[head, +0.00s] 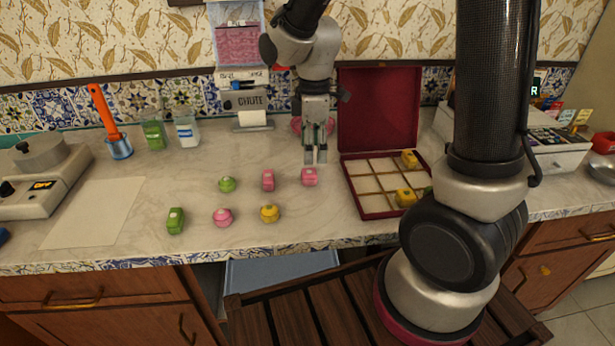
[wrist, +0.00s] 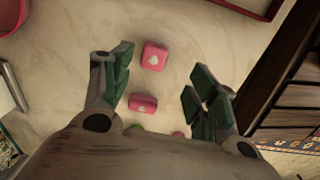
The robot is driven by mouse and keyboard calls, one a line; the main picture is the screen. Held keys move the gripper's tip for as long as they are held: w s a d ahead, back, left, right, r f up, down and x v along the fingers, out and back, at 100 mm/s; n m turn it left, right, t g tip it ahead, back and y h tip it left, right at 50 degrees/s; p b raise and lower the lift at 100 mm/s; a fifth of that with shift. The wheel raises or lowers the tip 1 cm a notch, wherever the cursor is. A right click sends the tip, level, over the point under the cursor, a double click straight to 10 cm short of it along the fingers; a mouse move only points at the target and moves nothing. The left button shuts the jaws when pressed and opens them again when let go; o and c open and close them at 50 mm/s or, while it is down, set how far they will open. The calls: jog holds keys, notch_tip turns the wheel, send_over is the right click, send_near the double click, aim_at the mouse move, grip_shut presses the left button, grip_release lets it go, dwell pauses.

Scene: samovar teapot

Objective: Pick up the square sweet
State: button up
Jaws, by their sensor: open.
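The square sweet (head: 309,177) is pink and stands on the counter at the right end of the back row of loose sweets. In the wrist view the square sweet (wrist: 154,56) shows a white heart on top and lies between and beyond the fingertips. My gripper (head: 315,157) is open and empty, pointing down above and slightly behind the sweet, apart from it. Its two green-padded fingers also show in the wrist view (wrist: 162,75). A pink oblong sweet (head: 268,180) stands to the left of the square one; it also shows in the wrist view (wrist: 143,103).
Other loose sweets are a green round (head: 227,184), a green oblong (head: 175,220), a pink round (head: 222,217) and a yellow round one (head: 269,213). An open red compartment box (head: 372,215) with yellow sweets stands to the right, its lid (head: 378,110) upright. A paper dispenser (head: 243,105) stands behind.

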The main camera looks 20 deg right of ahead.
aim_at(312, 171)
jog(key=f, duration=0.5)
jog(key=w+f, duration=0.1)
jog(key=f, duration=0.1)
jog(key=shift+f, duration=0.35)
jog(key=shift+s, duration=0.1)
jog(key=shift+c, duration=0.2)
jog(key=c, duration=0.9)
